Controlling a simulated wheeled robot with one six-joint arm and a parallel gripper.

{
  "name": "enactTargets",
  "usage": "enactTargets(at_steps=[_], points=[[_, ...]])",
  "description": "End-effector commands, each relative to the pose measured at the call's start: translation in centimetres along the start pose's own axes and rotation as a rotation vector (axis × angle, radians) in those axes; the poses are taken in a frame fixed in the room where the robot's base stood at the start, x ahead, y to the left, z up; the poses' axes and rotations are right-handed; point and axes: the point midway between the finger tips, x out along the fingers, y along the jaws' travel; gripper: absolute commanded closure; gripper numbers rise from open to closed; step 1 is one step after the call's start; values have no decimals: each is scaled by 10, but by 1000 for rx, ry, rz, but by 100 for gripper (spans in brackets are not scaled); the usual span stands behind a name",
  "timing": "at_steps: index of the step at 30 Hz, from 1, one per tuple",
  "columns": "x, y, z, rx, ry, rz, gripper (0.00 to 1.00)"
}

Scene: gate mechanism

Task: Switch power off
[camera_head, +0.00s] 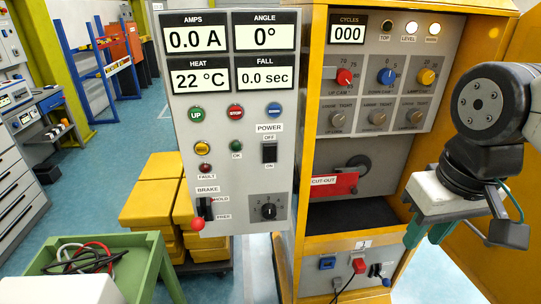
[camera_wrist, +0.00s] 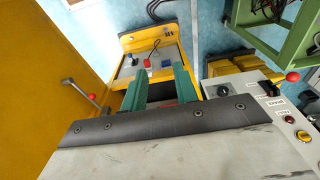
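The grey control panel (camera_head: 235,130) faces me at the middle of the head view. Its black POWER switch (camera_head: 269,152) sits right of centre, with OFF above and a label below that looks like ON. I cannot tell which way the switch is set. My gripper (camera_head: 428,233) is at the right, in front of the yellow cabinet and well right of and lower than the switch. In the wrist view its two teal fingers (camera_wrist: 160,90) are apart with nothing between them. The panel's edge (camera_wrist: 245,80) shows to their right; the POWER switch is not visible there.
The brake lever's red ball (camera_head: 197,224) sticks out at the panel's lower left. The yellow cabinet (camera_head: 310,100) holds knobs and a red CUT-OUT piece (camera_head: 334,184). A green cart (camera_head: 110,265) with cables stands at lower left. Yellow blocks (camera_head: 155,190) are stacked behind the panel.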

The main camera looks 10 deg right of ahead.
Motion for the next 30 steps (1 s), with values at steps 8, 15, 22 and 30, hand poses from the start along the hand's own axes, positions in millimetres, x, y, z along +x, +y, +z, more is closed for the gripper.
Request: enactTargets(at_steps=[8, 15, 22, 30], points=[[6, -19, -15, -63, -41, -35, 100], [1, -80, -84, -480, 116, -190, 100], [-14, -125, -145, -901, 365, -225, 100], [-37, -142, -189, -1243, 607, -113, 100]])
